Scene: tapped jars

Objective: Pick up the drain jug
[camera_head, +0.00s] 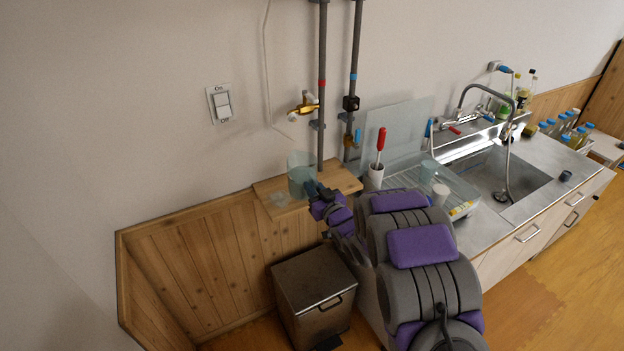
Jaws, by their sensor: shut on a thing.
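The drain jug (299,172) is a clear, bluish see-through vessel. It stands upright at the wooden shelf (268,190) on the wall, below the pipes. My gripper (313,189) is at the jug's lower right side and shut on it. My purple and grey arm reaches up to it from the lower right. The fingertips are small and partly hidden by my wrist. I cannot tell whether the jug's base touches the shelf.
A brass tap (303,107) and two grey pipes (354,60) are on the wall just above. A metal bin (314,284) stands below the shelf. A dish rack (437,190) and steel sink (500,180) lie to the right. A switch (221,104) is at upper left.

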